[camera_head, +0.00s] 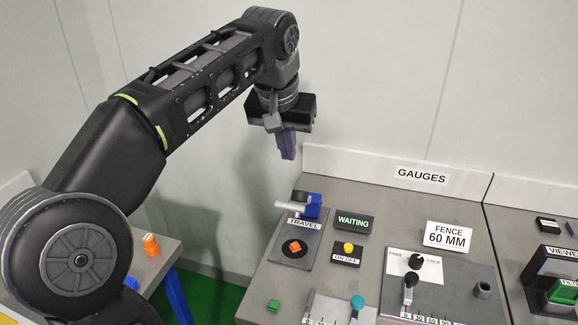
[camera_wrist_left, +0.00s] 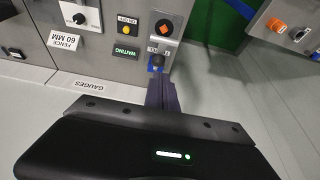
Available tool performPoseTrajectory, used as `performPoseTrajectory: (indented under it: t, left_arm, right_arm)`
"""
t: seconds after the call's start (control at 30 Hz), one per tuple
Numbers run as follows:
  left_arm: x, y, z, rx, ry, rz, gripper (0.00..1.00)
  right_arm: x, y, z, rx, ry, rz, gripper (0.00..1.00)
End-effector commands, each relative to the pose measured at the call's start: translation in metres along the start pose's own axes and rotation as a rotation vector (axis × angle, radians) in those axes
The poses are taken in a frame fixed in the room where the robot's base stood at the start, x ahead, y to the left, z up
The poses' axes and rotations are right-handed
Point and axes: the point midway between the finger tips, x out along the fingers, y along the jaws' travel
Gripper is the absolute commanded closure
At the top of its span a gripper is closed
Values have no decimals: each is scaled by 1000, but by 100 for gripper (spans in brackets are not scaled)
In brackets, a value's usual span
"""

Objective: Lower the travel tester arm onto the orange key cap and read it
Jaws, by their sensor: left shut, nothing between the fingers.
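The orange key cap (camera_head: 294,246) sits on a black round spot on the grey TRAVEL plate (camera_head: 275,249). It also shows in the left wrist view (camera_wrist_left: 164,28). The travel tester's blue block (camera_head: 313,207) stands at the back of that plate, and its pale arm (camera_head: 290,205) sticks out to the left, apart from the cap. The display (camera_head: 353,223) reads WAITING. My left gripper (camera_head: 288,155) is shut and empty, above and behind the tester, pointing down. In the left wrist view its fingers (camera_wrist_left: 160,92) overlap the tester, partly hiding it. My right gripper is not in view.
A yellow ON/OFF button (camera_head: 348,247) is right of the plate. A green block (camera_head: 273,305), sliders, a FENCE 60 MM sign (camera_head: 449,237) and a FREE/LOCK knob (camera_head: 416,261) share the bench. Another orange piece (camera_head: 151,244) sits on a side table at left. A wall stands behind.

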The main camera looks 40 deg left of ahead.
Motion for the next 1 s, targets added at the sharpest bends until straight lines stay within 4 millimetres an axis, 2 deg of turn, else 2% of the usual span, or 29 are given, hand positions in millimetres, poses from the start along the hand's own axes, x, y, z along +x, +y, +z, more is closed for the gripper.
performPoseTrajectory:
  t: [0.13, 0.27, 0.53, 0.73, 1.0]
  left_arm:
    - [25, 0, 2, 0, -1, 1, 100]
    - [43, 0, 2, 0, -5, -1, 100]
    - [96, 0, 1, -1, -6, -1, 100]
    - [114, 0, 22, -1, -2, -1, 100]
    - [121, 0, 29, -1, 0, 0, 100]
  right_arm:
    - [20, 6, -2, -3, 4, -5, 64]
    - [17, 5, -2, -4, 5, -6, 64]
    - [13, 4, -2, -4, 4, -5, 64]
    - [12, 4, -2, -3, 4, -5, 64]
    - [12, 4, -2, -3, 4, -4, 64]
